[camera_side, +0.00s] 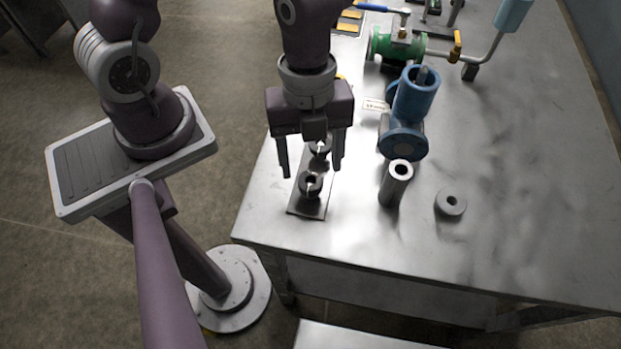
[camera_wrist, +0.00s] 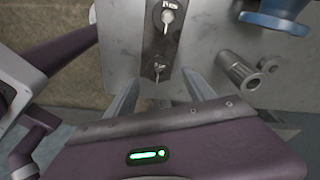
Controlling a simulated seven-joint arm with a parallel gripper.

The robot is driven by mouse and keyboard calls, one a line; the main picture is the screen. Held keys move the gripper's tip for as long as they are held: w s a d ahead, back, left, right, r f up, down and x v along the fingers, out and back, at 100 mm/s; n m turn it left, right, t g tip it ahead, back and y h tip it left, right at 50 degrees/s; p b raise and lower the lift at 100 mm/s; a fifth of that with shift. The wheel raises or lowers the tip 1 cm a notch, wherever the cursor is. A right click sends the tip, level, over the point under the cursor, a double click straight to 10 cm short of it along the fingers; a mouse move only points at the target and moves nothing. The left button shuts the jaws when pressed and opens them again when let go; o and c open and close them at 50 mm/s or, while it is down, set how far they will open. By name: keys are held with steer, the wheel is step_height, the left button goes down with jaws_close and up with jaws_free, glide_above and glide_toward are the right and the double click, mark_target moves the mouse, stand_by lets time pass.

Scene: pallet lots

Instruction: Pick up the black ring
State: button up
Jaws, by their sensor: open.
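A narrow metal plate (camera_side: 299,207) lies near the table's left edge, with two upright pegs. A black ring (camera_side: 311,184) sits around the nearer peg, and another dark ring (camera_side: 320,147) is at the farther peg, partly hidden by my gripper. My gripper (camera_side: 312,172) points down over the plate, its two fingers spread and empty. In the wrist view the nearer peg and ring (camera_wrist: 158,72) show between the fingertips (camera_wrist: 160,76). The farther peg and ring (camera_wrist: 168,16) are beyond them. I cannot tell the exact height of the fingertips above the ring.
A grey hollow cylinder (camera_side: 395,184) stands upright right of the plate. A flat grey ring (camera_side: 450,203) lies farther right. A blue flanged valve (camera_side: 405,115), a small tag (camera_side: 375,105) and a green valve (camera_side: 396,46) are behind. The table's (camera_side: 530,190) right side is clear.

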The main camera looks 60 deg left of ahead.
mark_target(311, 184)
steer(key=f, duration=0.4)
steer(key=shift+s+d, duration=0.2)
steer(key=shift+r, duration=0.1)
jaws_close()
step_height(311, 184, up, 10)
steer(key=w+r+n, duration=0.3)
steer(key=w+n, duration=0.4)
steer(key=w+r+n+t+y, duration=0.1)
steer(key=w+r+n, duration=0.3)
steer(key=w+n, duration=0.4)
steer(key=w+a+r+n+t, duration=0.1)
steer(key=w+r+n, duration=0.2)
steer(key=w+n, duration=0.4)
steer(key=shift+w+a+r+y, duration=0.1)
steer(key=shift+w+r+y, duration=0.05)
steer(key=shift+r+y, duration=0.15)
